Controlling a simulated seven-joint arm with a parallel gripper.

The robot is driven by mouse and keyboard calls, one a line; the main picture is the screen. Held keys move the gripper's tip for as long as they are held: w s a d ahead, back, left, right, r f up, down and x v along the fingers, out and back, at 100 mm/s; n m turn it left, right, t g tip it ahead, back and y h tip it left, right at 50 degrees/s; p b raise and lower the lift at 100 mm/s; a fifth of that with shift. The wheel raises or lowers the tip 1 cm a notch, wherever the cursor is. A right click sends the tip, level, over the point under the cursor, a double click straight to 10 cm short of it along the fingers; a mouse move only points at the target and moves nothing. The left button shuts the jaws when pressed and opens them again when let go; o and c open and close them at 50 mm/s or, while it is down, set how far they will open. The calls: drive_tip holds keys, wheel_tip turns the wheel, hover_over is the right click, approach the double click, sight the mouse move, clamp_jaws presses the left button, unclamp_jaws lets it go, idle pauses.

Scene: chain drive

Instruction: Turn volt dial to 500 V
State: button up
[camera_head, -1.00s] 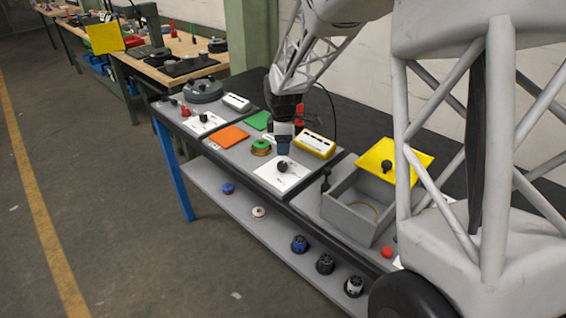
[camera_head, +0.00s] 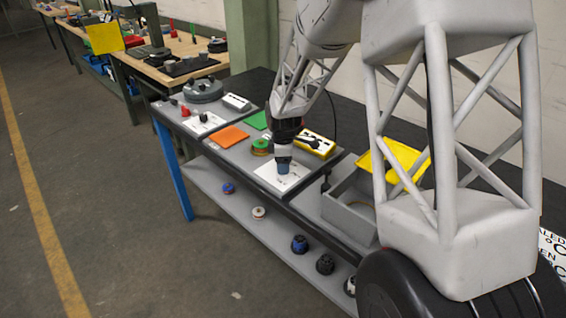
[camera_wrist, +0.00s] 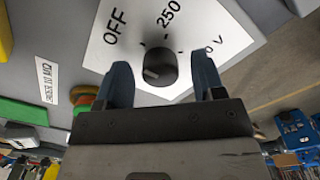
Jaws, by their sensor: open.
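The volt dial (camera_wrist: 160,67) is a round black knob on a white plate (camera_wrist: 125,58), with a small light mark on the left of its face. The plate reads "OFF", "250" and, partly hidden by a finger, a label ending in "0 V". My gripper (camera_wrist: 162,80) is open, its two blue fingers on either side of the dial. Contact cannot be told. In the head view my gripper (camera_head: 283,168) is just above the white plate (camera_head: 268,181) and hides the dial.
A yellow meter (camera_head: 325,151) stands right behind the plate. A grey box (camera_head: 345,215) with a yellow lid (camera_head: 408,155) is to the right. An orange square (camera_head: 227,136), a green square (camera_head: 256,120) and a green-topped spool (camera_head: 261,147) lie to the left.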

drive_tip(key=c, duration=0.9)
drive_tip(key=shift+c, duration=0.2)
